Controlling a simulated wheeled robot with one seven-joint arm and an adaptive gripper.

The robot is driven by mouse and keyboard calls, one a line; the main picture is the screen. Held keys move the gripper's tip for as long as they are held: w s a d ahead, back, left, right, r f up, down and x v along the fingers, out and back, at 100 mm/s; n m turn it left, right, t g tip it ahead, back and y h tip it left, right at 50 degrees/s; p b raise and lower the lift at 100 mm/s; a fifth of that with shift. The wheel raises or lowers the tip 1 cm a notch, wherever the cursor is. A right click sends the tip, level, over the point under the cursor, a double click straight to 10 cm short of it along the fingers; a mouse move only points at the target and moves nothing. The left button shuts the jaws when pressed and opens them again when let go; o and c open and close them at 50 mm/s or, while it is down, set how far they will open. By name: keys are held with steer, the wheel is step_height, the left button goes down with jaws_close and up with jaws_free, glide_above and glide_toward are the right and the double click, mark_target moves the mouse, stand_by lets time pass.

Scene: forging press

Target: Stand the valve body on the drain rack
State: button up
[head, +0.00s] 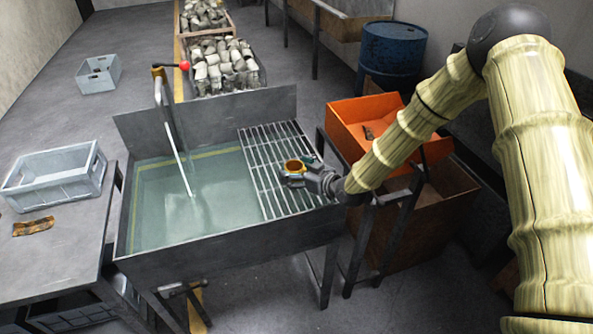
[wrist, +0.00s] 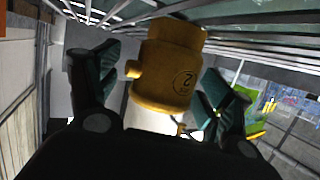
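The valve body (head: 293,166) is a brass-yellow, round, hollow piece with a ring-like opening facing up in the head view. It is over the near right part of the drain rack (head: 259,178), a grid of metal bars across the right side of the sink. My gripper (head: 303,168) reaches in from the right. Its teal fingers (wrist: 160,92) stand apart on either side of the valve body, with gaps seeming to show; contact with the bars is hard to judge.
The water-filled sink (head: 160,205) lies left of the rack, with a tap pipe (head: 172,130) and red-knobbed lever. An orange bin (head: 375,115) stands close on the right, under my arm. A grey crate (head: 55,178) sits on the left table. Most rack bars are bare.

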steer(key=shift+r, duration=0.2)
steer(key=b+v, duration=0.3)
steer(key=v, duration=0.9)
steer(key=shift+s, duration=0.1)
steer(key=shift+c, duration=0.3)
stand_by(0.9)
